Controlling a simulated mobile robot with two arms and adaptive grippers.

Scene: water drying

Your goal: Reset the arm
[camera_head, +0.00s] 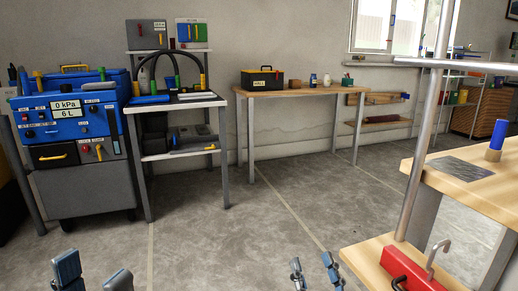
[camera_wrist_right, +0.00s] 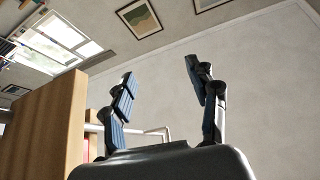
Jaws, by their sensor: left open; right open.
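My left gripper (camera_head: 92,275) shows at the bottom left of the head view, its two blue-grey fingers apart and nothing between them. My right gripper (camera_head: 314,272) shows at the bottom middle of the head view, also open and empty. In the right wrist view the right gripper's two fingers (camera_wrist_right: 166,92) stand wide apart against the bare wall. Both grippers are low in front of me and apart from the tables. The arms behind them are mostly out of view.
A blue machine (camera_head: 70,118) with a gauge stands at left beside a small shelf table (camera_head: 180,103). A wooden table (camera_head: 300,91) with a toolbox (camera_head: 262,79) stands at the wall. A wooden bench (camera_head: 470,180) and red object (camera_head: 412,268) are close at right. The middle floor is clear.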

